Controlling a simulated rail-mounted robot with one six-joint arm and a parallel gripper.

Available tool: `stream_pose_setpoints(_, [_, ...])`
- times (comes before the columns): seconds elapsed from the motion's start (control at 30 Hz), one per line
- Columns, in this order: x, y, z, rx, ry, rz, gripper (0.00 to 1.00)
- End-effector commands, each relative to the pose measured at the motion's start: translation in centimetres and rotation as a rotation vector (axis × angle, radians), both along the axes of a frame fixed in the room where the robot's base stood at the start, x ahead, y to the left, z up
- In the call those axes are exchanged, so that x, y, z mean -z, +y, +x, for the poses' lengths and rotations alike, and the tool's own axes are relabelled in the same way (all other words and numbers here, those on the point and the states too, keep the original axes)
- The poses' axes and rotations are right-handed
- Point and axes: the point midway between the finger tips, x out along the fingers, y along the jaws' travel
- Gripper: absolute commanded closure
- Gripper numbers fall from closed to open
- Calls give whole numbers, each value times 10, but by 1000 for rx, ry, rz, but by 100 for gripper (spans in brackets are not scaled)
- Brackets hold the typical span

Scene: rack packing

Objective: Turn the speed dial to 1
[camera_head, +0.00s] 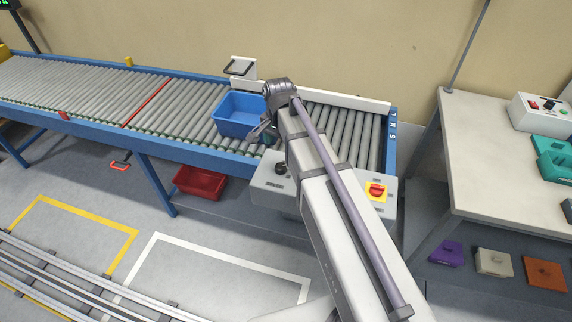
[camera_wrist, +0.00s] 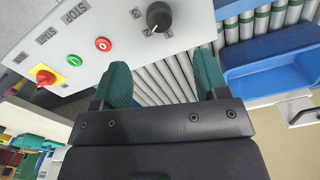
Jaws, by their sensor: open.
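The speed dial is a round black knob (camera_wrist: 158,17) on the grey control panel (camera_wrist: 110,42), near the top middle of the wrist view. In the head view the dial (camera_head: 281,168) shows small on the panel, left of my arm. My gripper (camera_wrist: 163,78) is open, its two green-padded fingers apart with nothing between them. The dial lies beyond the fingertips, not touched. In the head view my gripper (camera_head: 262,131) is above the conveyor's near side by the blue bin, partly hidden by my wrist.
The panel also carries a green button (camera_wrist: 74,60), a red button (camera_wrist: 103,44) and a red-and-yellow switch (camera_wrist: 44,76). A blue bin (camera_head: 240,131) stands on the roller conveyor (camera_head: 180,110). A red bin (camera_head: 199,184) is below. A table (camera_head: 490,150) stands right.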

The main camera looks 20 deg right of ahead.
Motion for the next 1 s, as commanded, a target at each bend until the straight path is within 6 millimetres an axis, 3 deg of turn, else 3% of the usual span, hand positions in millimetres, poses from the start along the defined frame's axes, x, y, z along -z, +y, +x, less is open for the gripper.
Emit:
stream_pose_setpoints(0.4, [90, 0, 0, -2, 0, 0, 33])
stream_pose_setpoints(0.5, [104, 0, 0, -2, 0, 0, 33])
stream_pose_setpoints(0.83, [105, 0, 0, -3, 0, 0, 33])
stream_pose_setpoints(1.0, [105, 0, 0, -3, 0, 0, 48])
